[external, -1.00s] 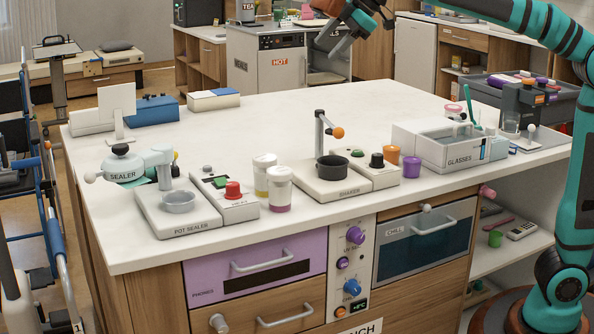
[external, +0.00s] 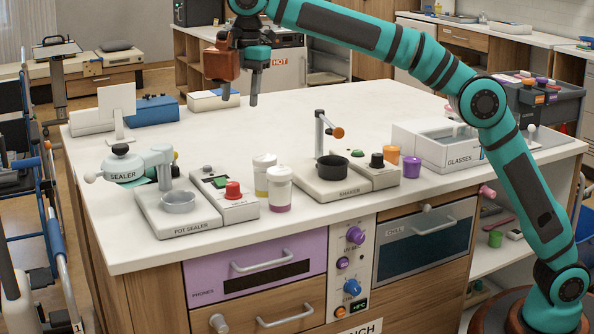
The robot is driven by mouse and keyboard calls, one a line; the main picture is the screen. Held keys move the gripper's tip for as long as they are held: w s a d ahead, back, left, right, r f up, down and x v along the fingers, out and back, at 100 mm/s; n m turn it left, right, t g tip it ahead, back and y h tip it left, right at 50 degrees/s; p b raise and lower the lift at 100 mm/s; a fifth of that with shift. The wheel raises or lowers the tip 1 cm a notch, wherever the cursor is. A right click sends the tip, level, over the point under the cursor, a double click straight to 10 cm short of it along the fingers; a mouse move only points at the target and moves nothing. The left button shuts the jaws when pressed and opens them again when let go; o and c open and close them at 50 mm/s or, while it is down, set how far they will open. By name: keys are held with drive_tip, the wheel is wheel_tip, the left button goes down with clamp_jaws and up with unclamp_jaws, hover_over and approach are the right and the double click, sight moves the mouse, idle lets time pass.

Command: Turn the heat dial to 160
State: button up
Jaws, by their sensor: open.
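No dial with a readable heat label or 160 mark shows. A red knob (external: 233,190) stands on the small control box beside the pot sealer (external: 178,208). A black knob (external: 377,160) stands on the shaker's (external: 335,188) control box. The bench's front panel holds a larger purple knob (external: 355,235), a small purple knob (external: 342,263) and a blue knob (external: 352,287). Which of these is the heat dial I cannot tell. My gripper (external: 240,97) is open and empty, pointing down above the far left part of the bench, well apart from all the knobs.
Two lidded jars (external: 278,188) stand between sealer and shaker. Orange and purple cups (external: 411,167) and a glasses box (external: 450,150) stand to the right. A teal sealer device (external: 125,165) stands at the left. The white bench top (external: 270,120) is clear in the middle.

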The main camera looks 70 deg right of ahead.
sight(233, 184)
drive_tip(key=shift+n+g, duration=0.6)
drive_tip(key=f, duration=0.6)
drive_tip(key=w+a+f, duration=0.1)
drive_tip(key=f, duration=0.6)
drive_tip(key=a+f, duration=0.1)
drive_tip(key=f, duration=0.6)
drive_tip(key=shift+w+a, duration=0.25)
drive_tip(key=shift+w, duration=0.05)
drive_tip(key=shift+c, duration=0.2)
drive_tip(key=c, duration=0.9)
